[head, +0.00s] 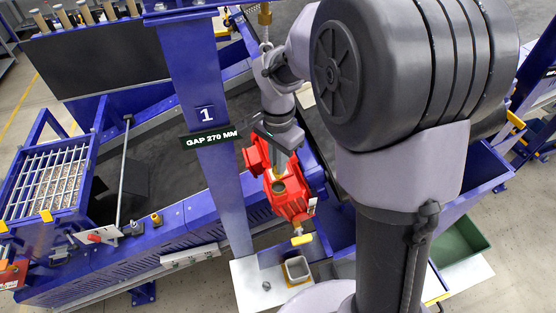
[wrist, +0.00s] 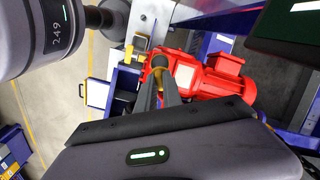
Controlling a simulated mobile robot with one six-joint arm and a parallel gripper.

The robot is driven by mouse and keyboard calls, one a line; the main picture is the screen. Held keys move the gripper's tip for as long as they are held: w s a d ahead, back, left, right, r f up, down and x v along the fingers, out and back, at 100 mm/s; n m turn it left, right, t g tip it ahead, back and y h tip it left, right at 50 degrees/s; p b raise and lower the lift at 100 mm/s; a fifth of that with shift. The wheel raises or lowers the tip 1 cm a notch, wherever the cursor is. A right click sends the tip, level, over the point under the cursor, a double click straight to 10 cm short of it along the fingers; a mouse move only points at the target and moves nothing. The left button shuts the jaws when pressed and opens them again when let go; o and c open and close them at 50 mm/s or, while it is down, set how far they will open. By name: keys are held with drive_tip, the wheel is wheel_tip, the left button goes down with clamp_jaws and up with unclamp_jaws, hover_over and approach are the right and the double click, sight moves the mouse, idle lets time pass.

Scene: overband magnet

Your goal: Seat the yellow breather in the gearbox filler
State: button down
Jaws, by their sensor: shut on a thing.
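The red gearbox (head: 290,200) hangs on the blue frame at the middle of the head view. It also fills the upper middle of the wrist view (wrist: 215,84). My gripper (head: 279,172) points down over the gearbox top, its two narrow fingers close together. In the wrist view my gripper (wrist: 160,80) reaches to the gearbox's near end. It is shut on the yellow breather (head: 279,177), of which only a small brassy-yellow bit shows at the fingertips. A dark round spot, seemingly the filler (head: 279,188), lies just below the tips. Whether breather and filler touch, I cannot tell.
A blue post (head: 205,120) with a gap sign (head: 210,138) stands left of my arm. A yellow-handled part (head: 302,239) sticks out below the gearbox. A white board (head: 250,290) carries a grey square cup (head: 297,270). A green bin (head: 460,250) stands at right.

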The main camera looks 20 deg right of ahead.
sight(278, 175)
wheel_tip(278, 175, down, 3)
drive_tip(key=shift+s+r+b, duration=0.15)
drive_tip(key=shift+b, duration=0.7)
drive_tip(key=shift+w+f, duration=0.2)
drive_tip(key=shift+f, duration=0.1)
drive_tip(key=shift+r, duration=0.1)
drive_tip(key=shift+s, duration=0.1)
drive_tip(key=shift+f+b, duration=1.35)
drive_tip(key=shift+b, duration=0.3)
drive_tip(key=c, duration=1.4)
unclamp_jaws()
drive_tip(key=shift+c, duration=0.2)
drive_tip(key=shift+r, duration=0.15)
